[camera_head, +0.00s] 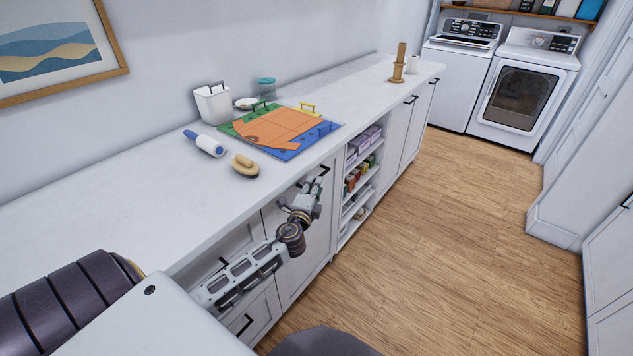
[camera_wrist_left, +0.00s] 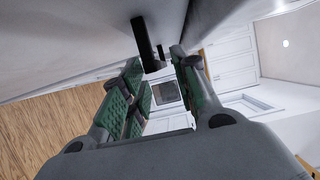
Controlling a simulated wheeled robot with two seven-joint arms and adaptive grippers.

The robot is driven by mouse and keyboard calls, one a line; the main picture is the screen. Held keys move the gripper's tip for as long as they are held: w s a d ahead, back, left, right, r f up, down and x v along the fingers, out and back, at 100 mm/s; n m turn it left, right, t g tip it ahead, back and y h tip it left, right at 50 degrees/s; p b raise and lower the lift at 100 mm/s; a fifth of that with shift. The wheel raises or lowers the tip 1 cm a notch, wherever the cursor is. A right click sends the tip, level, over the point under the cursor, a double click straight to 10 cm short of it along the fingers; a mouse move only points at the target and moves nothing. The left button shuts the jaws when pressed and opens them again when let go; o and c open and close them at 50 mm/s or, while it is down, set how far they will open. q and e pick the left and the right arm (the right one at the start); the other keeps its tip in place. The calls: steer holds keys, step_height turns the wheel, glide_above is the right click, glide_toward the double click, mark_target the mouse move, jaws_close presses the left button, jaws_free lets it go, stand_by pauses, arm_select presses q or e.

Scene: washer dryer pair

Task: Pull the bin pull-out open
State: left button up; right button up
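The bin pull-out (camera_head: 300,262) appears to be the white cabinet front under the counter beside my left gripper; it looks flush with its neighbours. Its black bar handle (camera_head: 325,170) is near the top edge. My left gripper (camera_head: 315,187) is at this handle, partly covering the front. In the left wrist view, the green-padded fingers of the left gripper (camera_wrist_left: 160,68) are spread apart. The black handle (camera_wrist_left: 148,42) shows at the gap between their tips; I cannot tell whether they touch it. My right gripper is not in view.
The white countertop (camera_head: 120,205) overhangs just above the gripper and carries a brush (camera_head: 245,166), a lint roller (camera_head: 206,144) and a colourful board (camera_head: 280,128). Open shelves (camera_head: 358,190) stand right of the front. The wooden floor (camera_head: 430,250) before the cabinets is clear.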

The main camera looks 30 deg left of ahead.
arm_select(q)
steer(key=shift+x, duration=1.65)
steer(key=shift+c, duration=0.5)
jaws_close()
